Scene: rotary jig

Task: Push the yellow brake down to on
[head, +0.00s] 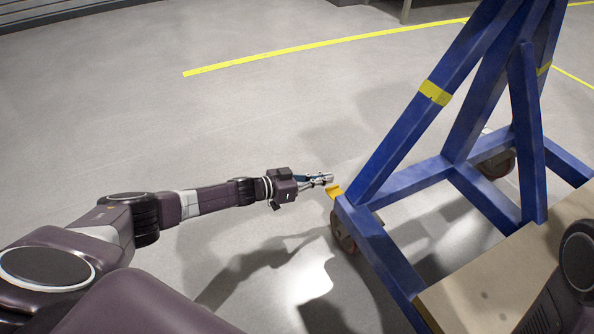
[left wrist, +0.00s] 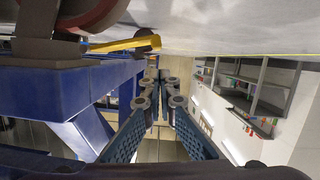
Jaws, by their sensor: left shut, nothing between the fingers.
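The yellow brake (head: 334,191) is a small pedal at the near left corner of the blue jig frame, above a caster wheel (head: 343,236). In the left wrist view the yellow brake (left wrist: 122,44) sticks out sideways beside a wheel, at upper left. My left gripper (head: 329,179) is shut and empty, just above and left of the brake in the head view. In the left wrist view its fingertips (left wrist: 160,88) are close to the brake's end; I cannot tell if they touch. My right gripper is not in view.
The blue jig frame (head: 405,181) stands to the right of my left arm, with a wooden board (head: 490,275) at its lower right. Another caster (head: 497,164) is at the back. The grey floor to the left is clear, with a yellow line (head: 320,45) behind.

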